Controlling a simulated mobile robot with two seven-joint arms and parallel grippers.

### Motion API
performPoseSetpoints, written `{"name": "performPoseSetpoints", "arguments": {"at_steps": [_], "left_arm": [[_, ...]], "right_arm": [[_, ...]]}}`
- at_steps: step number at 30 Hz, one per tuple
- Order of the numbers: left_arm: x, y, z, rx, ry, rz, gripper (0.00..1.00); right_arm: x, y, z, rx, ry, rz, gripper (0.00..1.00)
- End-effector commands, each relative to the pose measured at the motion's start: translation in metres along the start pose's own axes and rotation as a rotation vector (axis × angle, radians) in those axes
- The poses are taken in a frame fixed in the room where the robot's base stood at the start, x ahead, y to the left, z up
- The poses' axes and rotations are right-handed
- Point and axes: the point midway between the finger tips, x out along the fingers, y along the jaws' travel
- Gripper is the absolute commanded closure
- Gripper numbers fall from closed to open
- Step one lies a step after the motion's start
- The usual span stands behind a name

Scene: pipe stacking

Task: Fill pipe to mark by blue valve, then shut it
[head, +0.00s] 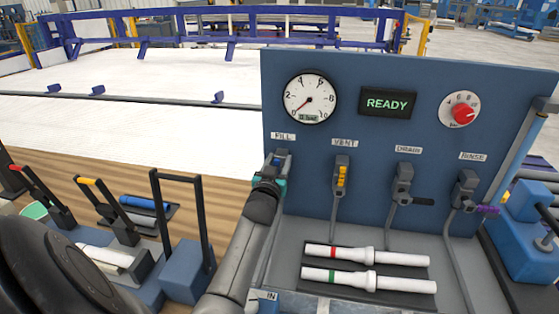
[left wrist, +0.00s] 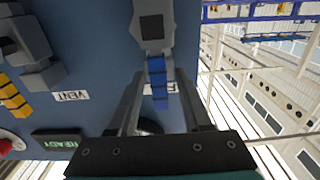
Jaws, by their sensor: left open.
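The FILL valve stands at the left of a blue panel (head: 235,0) under its FILL label (head: 283,136). Its blue handle (left wrist: 157,78) shows in the left wrist view, hanging from a grey valve body (left wrist: 153,22). My left gripper (head: 280,160) is at this valve and hides most of it in the head view. In the left wrist view its fingers (left wrist: 160,100) are apart, one on each side of the blue handle, with gaps visible. The round gauge (head: 309,97) has its red needle at the low end. Two white pipes, red-banded (head: 350,255) and green-banded (head: 352,279), lie below. My right gripper is out of view.
The yellow-handled VENT valve (head: 342,175), black-handled DRAIN valve (head: 404,185) and purple-handled RINSE valve (head: 466,190) stand to the right. A READY display (head: 388,103) and red knob (head: 462,113) are above. Lever clamps (head: 185,265) stand at the left.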

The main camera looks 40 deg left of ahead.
Motion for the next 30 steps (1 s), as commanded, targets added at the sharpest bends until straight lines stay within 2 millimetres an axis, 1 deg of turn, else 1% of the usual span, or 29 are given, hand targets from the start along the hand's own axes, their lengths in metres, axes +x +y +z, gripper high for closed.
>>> {"name": "performPoseSetpoints", "arguments": {"at_steps": [3, 6, 15, 28, 30], "left_arm": [[0.0088, -0.0003, -0.0005, 0.001, 0.002, 0.000, 0.51], [0.0119, -0.0002, -0.0006, 0.001, 0.002, 0.000, 0.51], [0.0129, -0.0002, -0.0006, 0.001, 0.001, 0.000, 0.51], [0.0127, -0.0003, -0.0004, 0.001, 0.001, 0.000, 1.00], [0.0126, -0.0003, -0.0004, 0.001, 0.001, 0.000, 1.00]], "right_arm": [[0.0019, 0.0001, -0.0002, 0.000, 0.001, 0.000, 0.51], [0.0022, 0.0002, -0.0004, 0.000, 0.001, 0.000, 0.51], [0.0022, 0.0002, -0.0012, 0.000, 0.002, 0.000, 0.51], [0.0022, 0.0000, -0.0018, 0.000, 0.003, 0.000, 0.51], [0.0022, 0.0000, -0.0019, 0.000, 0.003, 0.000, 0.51]]}}
